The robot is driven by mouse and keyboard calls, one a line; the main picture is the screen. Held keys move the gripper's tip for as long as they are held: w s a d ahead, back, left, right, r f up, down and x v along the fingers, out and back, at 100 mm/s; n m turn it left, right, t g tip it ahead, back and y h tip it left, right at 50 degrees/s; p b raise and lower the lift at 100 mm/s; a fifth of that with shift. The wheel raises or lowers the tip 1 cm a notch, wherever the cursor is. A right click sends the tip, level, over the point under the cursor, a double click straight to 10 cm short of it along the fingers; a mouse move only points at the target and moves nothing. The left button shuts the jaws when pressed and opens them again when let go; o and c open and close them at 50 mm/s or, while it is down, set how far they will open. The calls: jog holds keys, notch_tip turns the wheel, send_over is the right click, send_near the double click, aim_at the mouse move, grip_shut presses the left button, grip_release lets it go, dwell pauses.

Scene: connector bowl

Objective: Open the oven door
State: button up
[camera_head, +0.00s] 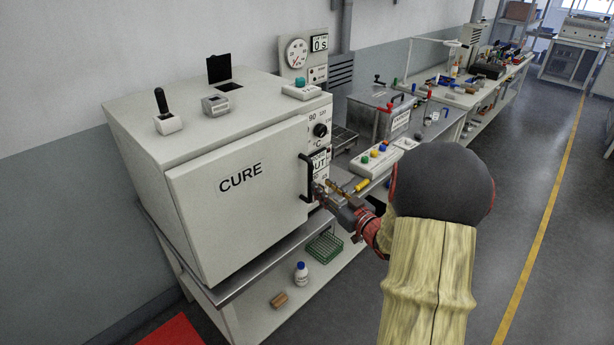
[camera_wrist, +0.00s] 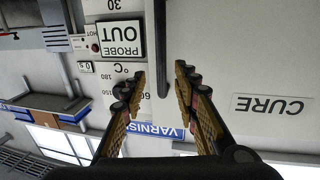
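The oven (camera_head: 215,125) is a large pale box on a bench, with a front door (camera_head: 235,215) marked CURE. The door looks shut against the body. Its dark upright handle (camera_head: 304,178) is at the door's right edge, and the handle also shows in the wrist view (camera_wrist: 161,50). My gripper (camera_head: 320,192) is at the handle's lower part. In the wrist view, which is upside down, my gripper (camera_wrist: 162,85) is open, with the handle's end in line between the two fingers. I cannot tell whether either finger touches it.
A control panel with a dial (camera_head: 320,130) is right of the door. A button box (camera_head: 376,160) and a steel container (camera_head: 380,110) stand beyond. A white bottle (camera_head: 301,272) and a green rack (camera_head: 325,246) are on the lower shelf. The floor to the right is clear.

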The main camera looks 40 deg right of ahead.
jog(key=w, duration=0.2)
jog(key=w+b, duration=0.1)
jog(key=w, duration=0.5)
jog(key=shift+d+r, duration=0.35)
jog(key=shift+s, duration=0.1)
jog(key=shift+c, duration=1.1)
grip_shut()
